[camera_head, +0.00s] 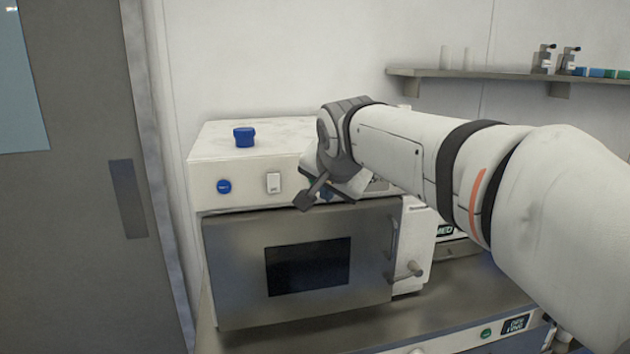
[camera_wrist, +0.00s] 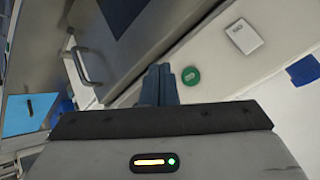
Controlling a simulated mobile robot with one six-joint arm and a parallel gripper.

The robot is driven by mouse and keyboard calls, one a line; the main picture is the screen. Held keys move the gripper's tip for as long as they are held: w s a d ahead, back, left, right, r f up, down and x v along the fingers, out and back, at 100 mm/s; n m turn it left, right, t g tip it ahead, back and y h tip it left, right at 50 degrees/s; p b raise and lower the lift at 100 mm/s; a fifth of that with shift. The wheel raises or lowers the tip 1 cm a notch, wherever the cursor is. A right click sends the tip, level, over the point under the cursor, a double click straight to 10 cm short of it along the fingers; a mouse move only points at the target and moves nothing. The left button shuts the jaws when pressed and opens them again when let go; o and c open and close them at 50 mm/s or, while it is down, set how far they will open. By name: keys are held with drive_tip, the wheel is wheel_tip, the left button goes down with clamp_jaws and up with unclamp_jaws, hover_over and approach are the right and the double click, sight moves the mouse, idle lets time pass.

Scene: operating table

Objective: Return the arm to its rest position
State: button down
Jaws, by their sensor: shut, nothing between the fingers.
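My arm reaches in from the right in the head view. My gripper (camera_head: 304,200) is in front of the upper front panel of a white box-shaped machine (camera_head: 235,166), just above its grey door (camera_head: 235,270). In the wrist view my gripper (camera_wrist: 158,84) shows its two fingers together, with nothing between them. A green round button (camera_wrist: 191,76) appears just beside the fingertips; I cannot tell whether they touch the panel.
The door, with its dark window (camera_head: 308,267), looks closed. A blue knob (camera_head: 244,137) stands on the machine's top. A white switch (camera_head: 274,183) and blue button (camera_head: 224,187) are on its front. A wall shelf (camera_head: 480,75) holds bottles at upper right.

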drive_tip(key=s+d+f+n+g, duration=0.1)
drive_tip(key=s+d+f+g, duration=0.1)
drive_tip(key=s+d+f, duration=0.3)
drive_tip(key=s+d+f+n+g+h, duration=0.1)
drive_tip(key=s+d+f, duration=0.4)
drive_tip(key=s+f, duration=0.5)
drive_tip(key=s+d+f+n+g, duration=0.2)
drive_tip(key=s+d+f+n, duration=0.1)
drive_tip(key=s+d+f, duration=0.2)
drive_tip(key=s+f, duration=0.2)
drive_tip(key=s, duration=0.2)
drive_tip(key=shift+s+d+f+g+h, duration=0.15)
drive_tip(key=shift+f+g+h, duration=0.05)
drive_tip(key=shift+g+h, duration=0.1)
